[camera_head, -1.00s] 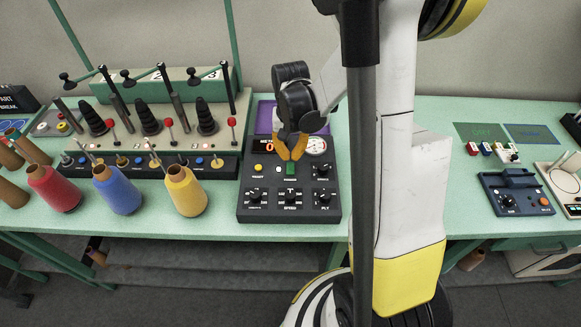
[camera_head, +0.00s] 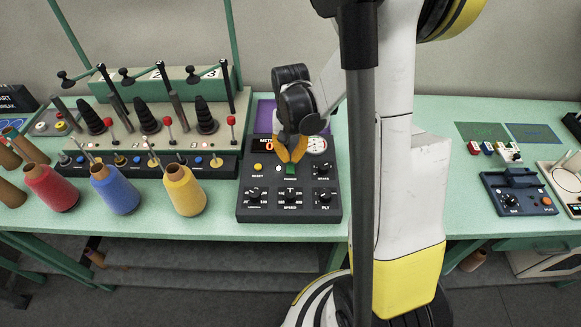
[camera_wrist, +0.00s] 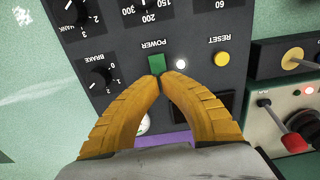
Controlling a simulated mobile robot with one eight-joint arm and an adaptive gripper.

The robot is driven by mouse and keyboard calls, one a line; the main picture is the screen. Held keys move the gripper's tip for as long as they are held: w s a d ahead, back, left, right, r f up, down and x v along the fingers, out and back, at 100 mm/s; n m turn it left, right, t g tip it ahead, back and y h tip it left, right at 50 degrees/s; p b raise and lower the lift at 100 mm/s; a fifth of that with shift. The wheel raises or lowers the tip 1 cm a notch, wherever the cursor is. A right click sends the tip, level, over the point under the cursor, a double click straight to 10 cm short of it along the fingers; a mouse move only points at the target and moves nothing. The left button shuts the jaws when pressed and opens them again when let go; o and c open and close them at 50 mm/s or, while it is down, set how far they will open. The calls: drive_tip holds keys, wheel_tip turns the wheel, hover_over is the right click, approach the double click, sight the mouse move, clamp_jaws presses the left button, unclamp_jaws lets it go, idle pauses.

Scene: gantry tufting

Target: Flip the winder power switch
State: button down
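The winder control panel (camera_head: 290,207) is a dark box with knobs, a yellow reset button (camera_head: 257,167) and a small white light. The power switch is a green rocker (camera_wrist: 156,65) next to the label POWER, upside down in the wrist view. In the head view the switch (camera_head: 290,169) shows just below my fingertips. My gripper (camera_head: 291,160) points down over the panel with its yellow-orange fingers together and nothing between them. In the wrist view the fingertips (camera_wrist: 159,77) are at the switch's near edge and overlap it slightly. I cannot tell whether they touch it.
A rack with black cones (camera_head: 150,120) and red-topped levers stands left of the panel. Red, blue and yellow thread cones (camera_head: 185,190) stand in front of it. A second dark control box (camera_head: 517,193) is at the right. Green table is bare between the panel and that box.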

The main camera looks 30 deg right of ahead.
sight(290, 164)
drive_tip(key=shift+f+b, duration=0.95)
drive_tip(key=shift+f, duration=0.15)
idle(0.3)
drive_tip(key=shift+r+p, duration=2.4)
drive_tip(key=shift+r, duration=1.1)
